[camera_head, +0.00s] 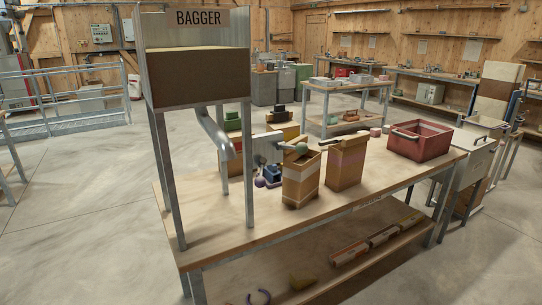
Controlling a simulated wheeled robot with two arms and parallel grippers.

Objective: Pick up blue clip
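A small dark blue thing (272,174) sits on the bagger table, left of and partly behind the front paper bag. It may be the blue clip, but it is too small to tell. A small purple thing (260,182) is close beside it. The front brown bag (301,185) stands upright with a pale band, and a second brown bag (346,167) stands to its right. Neither of my grippers can be made out in the head view.
The bagger (198,77) stands on metal legs at the table's left, its chute (216,135) hanging down. A red crate (421,146) sits at the table's right end. A purple curved thing (258,297) lies on the lower shelf (345,264).

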